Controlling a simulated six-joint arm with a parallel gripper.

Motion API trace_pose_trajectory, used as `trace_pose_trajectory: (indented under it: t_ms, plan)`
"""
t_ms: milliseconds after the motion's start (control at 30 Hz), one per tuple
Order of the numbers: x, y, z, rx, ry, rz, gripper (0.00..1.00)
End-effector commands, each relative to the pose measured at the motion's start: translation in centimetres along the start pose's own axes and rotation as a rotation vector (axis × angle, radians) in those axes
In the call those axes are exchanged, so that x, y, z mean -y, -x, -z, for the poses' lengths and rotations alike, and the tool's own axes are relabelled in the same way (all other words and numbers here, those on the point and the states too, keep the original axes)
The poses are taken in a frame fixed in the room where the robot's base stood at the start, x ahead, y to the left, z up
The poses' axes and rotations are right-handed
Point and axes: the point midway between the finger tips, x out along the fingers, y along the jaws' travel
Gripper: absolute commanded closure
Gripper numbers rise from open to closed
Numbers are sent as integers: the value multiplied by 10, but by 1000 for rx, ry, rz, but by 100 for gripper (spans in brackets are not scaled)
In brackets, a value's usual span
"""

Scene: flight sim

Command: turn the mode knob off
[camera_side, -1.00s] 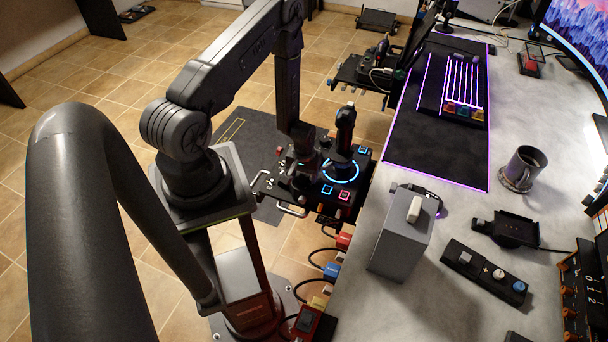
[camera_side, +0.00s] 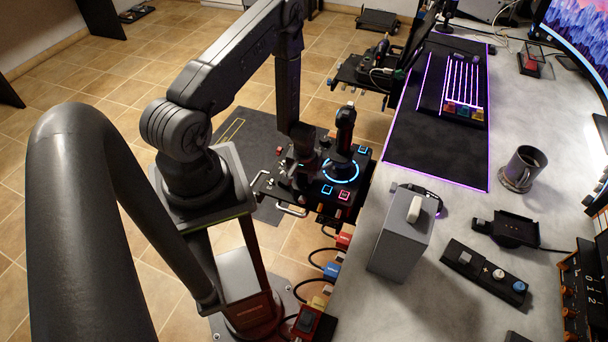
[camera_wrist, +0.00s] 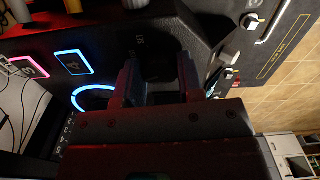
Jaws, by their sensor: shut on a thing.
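My gripper (camera_wrist: 158,78) reaches onto the black control box (camera_side: 330,203) in the side view. In the wrist view its two dark fingers are closed on a dark piece between them, which I take to be the mode knob (camera_wrist: 158,68). The knob is mostly hidden by the fingers and deep shadow, and its pointer cannot be read. In the side view my gripper (camera_side: 300,178) stands left of the joystick, and the knob is hidden there.
A tall black joystick (camera_side: 345,135) rises close to my gripper, with a glowing blue ring (camera_side: 341,180) at its base. Lit square buttons (camera_wrist: 73,62) lie beside it. Metal toggle switches (camera_wrist: 252,22) line the box edge. The desk (camera_side: 455,220) stands to the right.

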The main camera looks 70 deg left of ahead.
Motion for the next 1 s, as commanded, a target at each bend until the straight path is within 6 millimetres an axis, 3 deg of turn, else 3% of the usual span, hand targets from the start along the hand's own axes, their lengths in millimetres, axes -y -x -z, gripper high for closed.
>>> trace_pose_trajectory:
  t_ms: [267,1000]
  plan:
    - [0,0,0,1,95,-1,89]
    - [0,0,0,1,620,-1,89]
